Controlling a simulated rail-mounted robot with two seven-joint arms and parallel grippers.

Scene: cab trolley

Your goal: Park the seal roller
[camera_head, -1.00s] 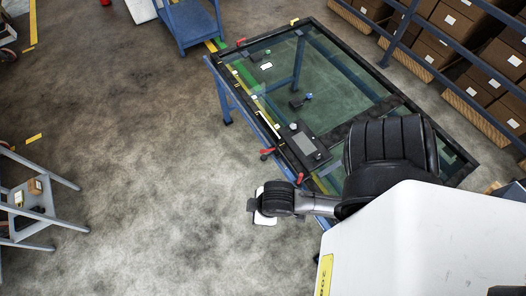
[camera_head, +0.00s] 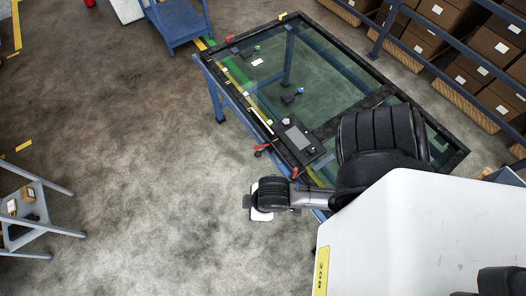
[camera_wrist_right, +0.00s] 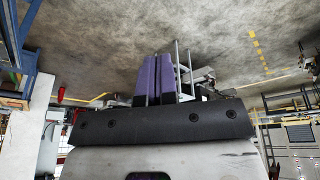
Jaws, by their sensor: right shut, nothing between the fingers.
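A glass panel in a black frame (camera_head: 375,69) lies on a blue trolley (camera_head: 219,104). A small dark object with a blue part (camera_head: 290,98) lies on the glass; I cannot tell whether it is the seal roller. A black device with a grey screen (camera_head: 299,137) sits at the near-left edge of the frame. My right arm reaches in from the right, its wrist over the floor beside the trolley; its fingertips cannot be made out there. In the right wrist view my right gripper (camera_wrist_right: 155,60) has its purple fingers together, with nothing between them. My left gripper is not seen.
Red-handled clamps (camera_head: 261,148) sit along the frame's left edge. Shelves of cardboard boxes (camera_head: 447,17) stand at the right behind a blue rail. A grey step stand (camera_head: 35,211) is at the left, a blue cart (camera_head: 178,22) at the top. The floor between is clear.

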